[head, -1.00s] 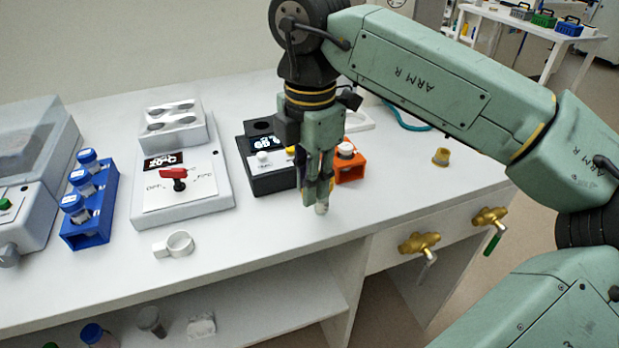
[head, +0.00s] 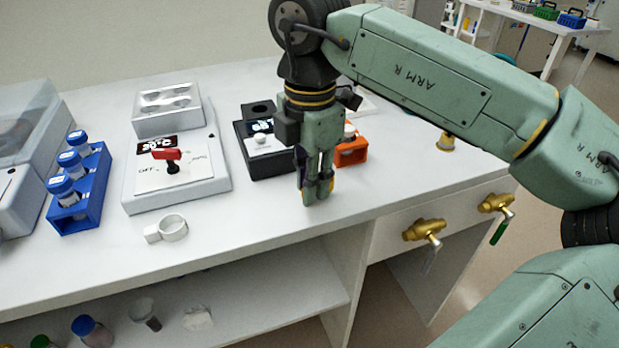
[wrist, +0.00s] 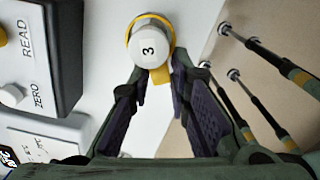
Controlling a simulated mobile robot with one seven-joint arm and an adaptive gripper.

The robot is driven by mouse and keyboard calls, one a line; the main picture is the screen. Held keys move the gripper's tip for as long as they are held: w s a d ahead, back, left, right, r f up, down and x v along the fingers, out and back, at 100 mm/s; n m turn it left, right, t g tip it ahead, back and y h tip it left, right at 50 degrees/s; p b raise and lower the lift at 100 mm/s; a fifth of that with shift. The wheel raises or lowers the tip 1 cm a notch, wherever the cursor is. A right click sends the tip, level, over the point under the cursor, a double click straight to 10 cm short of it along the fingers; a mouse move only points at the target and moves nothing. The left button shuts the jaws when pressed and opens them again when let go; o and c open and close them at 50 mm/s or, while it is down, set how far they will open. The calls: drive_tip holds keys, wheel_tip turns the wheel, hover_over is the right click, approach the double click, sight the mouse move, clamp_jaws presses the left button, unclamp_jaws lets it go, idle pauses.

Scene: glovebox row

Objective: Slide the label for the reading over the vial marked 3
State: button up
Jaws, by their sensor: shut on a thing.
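The vial marked 3 (wrist: 148,48) shows its pale cap from above in the wrist view. The yellow ring of the label (wrist: 166,74) encircles the cap there. I cannot tell how far down the vial it sits. My gripper (wrist: 160,88) is shut on the label's yellow tab, beside the vial. In the head view my gripper (head: 317,192) points down, low over the bench near its front edge. Its fingers hide the vial and the label there.
A dark reading box (head: 268,165) stands behind my gripper, with an orange holder (head: 352,155) beside it. A white ring with a tab (head: 172,228) lies left on the bench. A blue rack (head: 66,226) holds vials. Brass valves (head: 424,230) stick out from the front.

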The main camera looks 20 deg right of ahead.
idle(0.3)
drive_tip(key=o, duration=0.8)
drive_tip(key=shift+c, duration=0.2)
